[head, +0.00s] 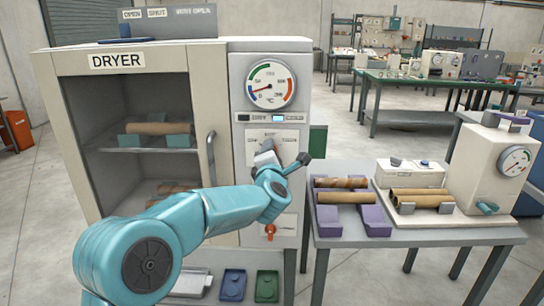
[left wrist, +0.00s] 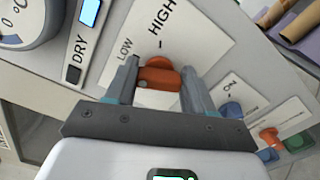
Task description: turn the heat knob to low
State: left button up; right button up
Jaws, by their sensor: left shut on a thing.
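The orange heat knob (left wrist: 160,76) is on the dryer's light front panel, between a LOW label and a HIGH label in the left wrist view. My left gripper (left wrist: 156,80) has its two grey fingers on either side of the knob and is shut on it. In the head view my left gripper (head: 268,158) is at the panel below the dial and hides the knob. The knob's exact pointing direction is hard to tell. My right gripper is in neither view.
The dryer (head: 117,62) has a closed glass door with a handle (head: 211,158). Its dial (head: 271,84) has the needle low in the blue part, and a blue lamp (head: 278,118) is lit. A side table (head: 410,237) with brown tubes stands right. A red control (head: 270,230) sits lower.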

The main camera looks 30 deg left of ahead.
pick_arm(q)
jog(key=shift+r+m, duration=0.1)
jog(key=shift+m, duration=2)
jog(key=o, duration=0.9)
jog(key=shift+c, duration=0.2)
jog(key=shift+o, duration=0.9)
jog(key=b+v, duration=0.2)
jog(key=v, duration=1.4)
jog(key=shift+f, duration=0.25)
